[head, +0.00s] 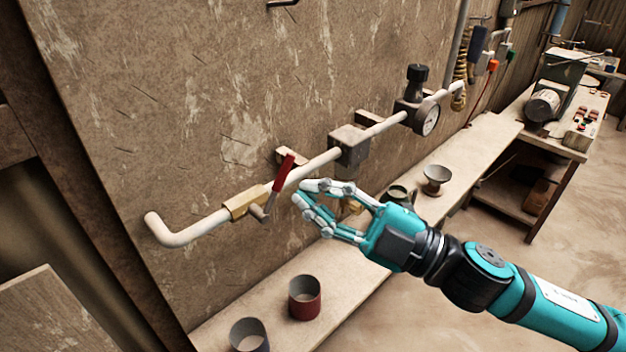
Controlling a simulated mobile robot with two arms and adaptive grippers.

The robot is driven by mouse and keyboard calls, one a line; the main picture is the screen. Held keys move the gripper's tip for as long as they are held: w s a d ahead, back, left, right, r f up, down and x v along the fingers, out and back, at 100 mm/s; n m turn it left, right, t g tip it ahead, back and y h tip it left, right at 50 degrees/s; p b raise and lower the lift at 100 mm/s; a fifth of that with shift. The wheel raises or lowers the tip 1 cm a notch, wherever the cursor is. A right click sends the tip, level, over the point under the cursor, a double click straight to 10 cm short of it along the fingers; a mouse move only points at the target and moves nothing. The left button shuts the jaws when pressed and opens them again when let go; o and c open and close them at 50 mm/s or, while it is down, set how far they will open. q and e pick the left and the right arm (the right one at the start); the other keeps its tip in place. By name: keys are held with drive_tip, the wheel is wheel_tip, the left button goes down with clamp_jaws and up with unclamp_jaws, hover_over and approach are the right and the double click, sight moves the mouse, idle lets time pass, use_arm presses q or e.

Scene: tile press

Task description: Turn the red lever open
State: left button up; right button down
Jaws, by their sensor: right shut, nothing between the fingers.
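The red lever (283,174) sits on a brass valve (245,202) on the white wall pipe (194,232). The lever slants up and to the right from the valve, at an angle to the pipe. My right gripper (301,199) comes in from the right, just right of the lever. It is shut and empty, with its fingertips near the lever. I cannot tell whether they touch it. My left gripper is not in view.
A pressure gauge (430,121) and a grey block (349,148) sit on the pipe. On the shelf (255,303) below stand a red cup (304,298), a grey cup (249,336) and a small bowl (437,175). A workbench (562,138) with a machine stands at the back right.

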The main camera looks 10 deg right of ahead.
drive_tip(key=p+x, duration=0.5)
drive_tip(key=x, duration=0.4)
drive_tip(key=d+f, duration=0.2)
drive_tip(key=d, duration=0.1)
drive_tip(key=shift+w+d+f, duration=0.3)
drive_tip(key=shift+w+d, duration=0.05)
drive_tip(key=shift+w, duration=0.05)
drive_tip(key=shift+a, duration=0.1)
